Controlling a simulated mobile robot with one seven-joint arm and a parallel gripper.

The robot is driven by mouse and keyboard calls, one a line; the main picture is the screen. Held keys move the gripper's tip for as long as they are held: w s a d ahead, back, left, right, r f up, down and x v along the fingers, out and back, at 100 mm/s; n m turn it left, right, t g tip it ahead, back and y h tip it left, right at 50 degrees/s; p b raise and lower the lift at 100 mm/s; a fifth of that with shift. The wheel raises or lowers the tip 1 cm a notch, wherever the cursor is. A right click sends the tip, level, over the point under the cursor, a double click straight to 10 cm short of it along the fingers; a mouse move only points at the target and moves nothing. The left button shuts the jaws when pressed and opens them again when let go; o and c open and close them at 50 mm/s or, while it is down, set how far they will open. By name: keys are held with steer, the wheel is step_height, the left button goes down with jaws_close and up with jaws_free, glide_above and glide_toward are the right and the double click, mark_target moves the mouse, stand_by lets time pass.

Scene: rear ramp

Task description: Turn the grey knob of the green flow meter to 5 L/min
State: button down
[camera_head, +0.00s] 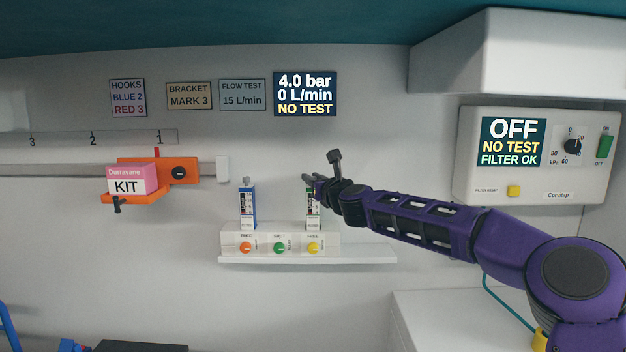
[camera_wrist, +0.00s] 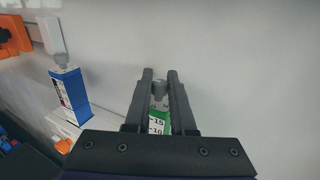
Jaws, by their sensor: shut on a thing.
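The green flow meter (camera_head: 313,218) stands upright on the right of a white wall unit, partly hidden by my gripper. In the wrist view, its green top with a scale marked 15 and 10 (camera_wrist: 157,124) shows between my fingers. The grey knob (camera_wrist: 159,89) sits on top of it, between the fingertips. My gripper (camera_wrist: 160,80) is shut on the knob; it also shows in the head view (camera_head: 308,178). The wall display (camera_head: 305,94) reads 4.0 bar, 0 L/min, NO TEST.
A blue flow meter (camera_head: 248,206) stands left of the green one. The white unit (camera_head: 280,240) has orange, green and yellow buttons. An orange bracket (camera_head: 180,173) with a pink KIT box (camera_head: 131,180) is at left. A suction panel (camera_head: 480,180) reading OFF hangs at right.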

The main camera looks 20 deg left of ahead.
stand_by(0.3)
steer(key=m+t+h, duration=0.1)
steer(key=h, duration=0.1)
steer(key=m+t+h+b, duration=0.1)
steer(key=m+h, duration=0.1)
steer(key=shift+s+a, duration=0.15)
steer(key=m+h, duration=0.1)
steer(key=h, duration=0.1)
steer(key=m+t+h, duration=0.1)
steer(key=m+h, duration=0.1)
steer(key=h, duration=0.1)
steer(key=shift+m+t+h, duration=0.3)
steer(key=m+h+p, duration=0.1)
steer(key=m+h, duration=0.2)
steer(key=h, duration=0.2)
steer(key=shift+r+p, duration=0.15)
steer(key=shift+p, duration=0.15)
steer(key=shift+m+g+h+p, duration=0.5)
steer(key=shift+m+h+p, duration=0.45)
steer(key=shift+h, duration=0.25)
steer(key=shift+m+h+p, duration=0.25)
steer(key=shift+h+p, duration=0.05)
steer(key=shift+h, duration=0.1)
steer(key=c, duration=0.8)
jaws_free()
steer(key=shift+o, duration=0.2)
